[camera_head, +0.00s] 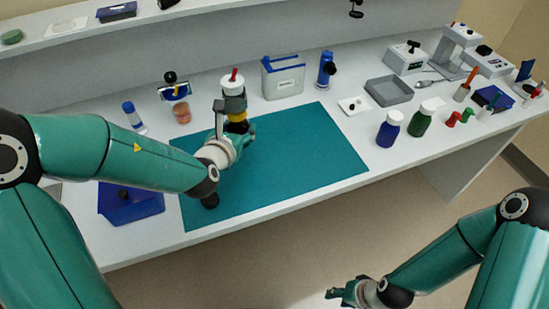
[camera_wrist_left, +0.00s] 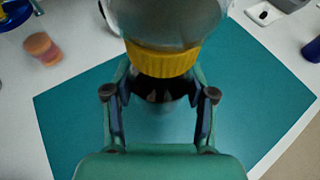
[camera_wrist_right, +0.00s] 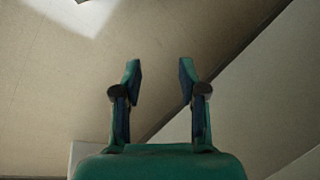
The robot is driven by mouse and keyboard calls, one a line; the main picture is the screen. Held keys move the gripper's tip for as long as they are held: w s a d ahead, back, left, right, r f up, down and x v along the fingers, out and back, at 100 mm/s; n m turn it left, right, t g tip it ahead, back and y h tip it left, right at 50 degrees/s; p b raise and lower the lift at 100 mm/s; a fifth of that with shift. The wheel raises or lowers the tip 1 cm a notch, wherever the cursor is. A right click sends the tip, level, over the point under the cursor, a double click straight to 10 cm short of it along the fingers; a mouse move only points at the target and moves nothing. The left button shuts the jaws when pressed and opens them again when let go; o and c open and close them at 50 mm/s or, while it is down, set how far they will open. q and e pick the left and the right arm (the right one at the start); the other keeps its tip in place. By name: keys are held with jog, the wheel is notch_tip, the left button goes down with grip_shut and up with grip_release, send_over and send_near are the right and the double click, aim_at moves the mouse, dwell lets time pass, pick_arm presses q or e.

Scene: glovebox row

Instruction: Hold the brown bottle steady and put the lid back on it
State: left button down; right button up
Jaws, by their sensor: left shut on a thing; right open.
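My left gripper (camera_head: 243,137) is shut on the dark brown bottle (camera_wrist_left: 160,92), just below a yellow collar (camera_wrist_left: 162,62). The bottle looks upright over the teal mat, mostly hidden by my gripper. A grey fitting (camera_head: 233,104) with a spout-like part sits above the collar. A white top with a red tip (camera_head: 233,83) shows above the fitting; I cannot tell if it is joined on. No separate lid can be made out for sure. My right gripper (camera_head: 345,291) is open and empty, out over the floor; its spread fingers show in the right wrist view (camera_wrist_right: 160,80).
The teal mat (camera_head: 310,160) is mostly clear on its right. A grey tray (camera_head: 388,91), a blue bottle (camera_head: 389,129) and a green bottle (camera_head: 421,121) stand to the right. A blue box (camera_head: 130,204) is at front left.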

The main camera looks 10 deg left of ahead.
pick_arm(q)
jog(key=shift+w+d, duration=0.15)
jog(key=shift+d, duration=0.05)
pick_arm(e)
jog(key=shift+d, duration=0.1)
jog(key=o, duration=0.4)
jog(key=shift+s, duration=0.1)
jog(key=shift+c, duration=0.2)
pick_arm(q)
jog(key=shift+w+r, duration=0.2)
jog(key=shift+r, duration=0.1)
pick_arm(e)
jog(key=shift+o, duration=1.4)
pick_arm(q)
jog(key=w+r+n+y+b, duration=0.2)
jog(key=w+r+n+y, duration=0.25)
jog(key=r, duration=0.45)
pick_arm(e)
jog(key=shift+o, duration=0.3)
notch_tip(320, 180, down, 2)
pick_arm(q)
jog(key=s+d+r+n+g+y+b, duration=0.1)
jog(key=s+d+r+n+g+y, duration=0.1)
jog(key=s+d+r+y, duration=0.1)
jog(key=shift+s, duration=0.5)
pick_arm(e)
jog(key=shift+f, duration=0.6)
pick_arm(q)
jog(key=shift+d+r, duration=0.1)
